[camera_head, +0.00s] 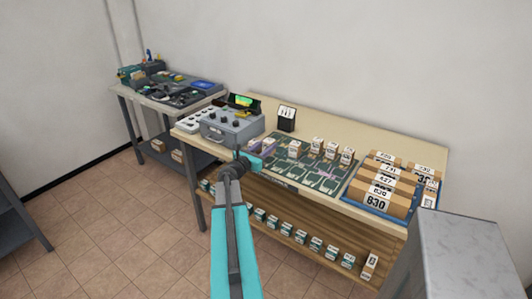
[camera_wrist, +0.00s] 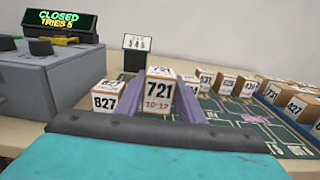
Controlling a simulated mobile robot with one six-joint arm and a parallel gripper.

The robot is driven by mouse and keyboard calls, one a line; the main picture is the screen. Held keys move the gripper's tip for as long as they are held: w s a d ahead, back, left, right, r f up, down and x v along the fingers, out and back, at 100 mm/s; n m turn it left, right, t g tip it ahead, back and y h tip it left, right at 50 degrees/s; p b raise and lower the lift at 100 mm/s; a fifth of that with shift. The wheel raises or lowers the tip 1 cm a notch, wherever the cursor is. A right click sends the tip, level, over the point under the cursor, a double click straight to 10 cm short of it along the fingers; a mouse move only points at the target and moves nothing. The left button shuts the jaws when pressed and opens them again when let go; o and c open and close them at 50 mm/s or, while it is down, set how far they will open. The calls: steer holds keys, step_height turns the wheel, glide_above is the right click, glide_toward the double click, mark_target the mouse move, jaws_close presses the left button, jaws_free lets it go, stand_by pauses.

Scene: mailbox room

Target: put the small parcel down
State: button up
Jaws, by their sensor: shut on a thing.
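The small parcel (camera_wrist: 158,98) is a brown and white box labelled 721, with 10:17 in red below. In the wrist view it stands upright between the two purple fingers of my gripper (camera_wrist: 163,88), which are shut on it. Its base is hidden by my wrist, so I cannot tell whether it touches the surface. In the head view my gripper (camera_head: 262,147) is at the left end of the green board (camera_head: 318,178), beside the grey control box. Another small parcel labelled 827 (camera_wrist: 105,97) stands just left of the fingers.
Several small parcels (camera_head: 318,146) stand along the board's back. A blue tray (camera_head: 376,213) of larger boxes is at right. A black number sign (camera_head: 286,124) stands behind. The grey box (camera_head: 231,128) has a display reading CLOSED TRIES 5 (camera_wrist: 60,22). More parcels line the lower shelf (camera_head: 330,233).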

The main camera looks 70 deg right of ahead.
steer(key=shift+w+d, duration=0.2)
steer(key=shift+d, duration=0.15)
steer(key=shift+d+f+p, duration=0.1)
steer(key=shift+f+p, duration=0.15)
steer(key=shift+p, duration=0.05)
steer(key=shift+f+p, duration=0.4)
steer(key=shift+f, duration=1.1)
steer(key=shift+f, duration=0.2)
steer(key=o, duration=1.1)
steer(key=shift+r, duration=0.2)
steer(key=b+v, duration=0.3)
steer(key=v, duration=0.9)
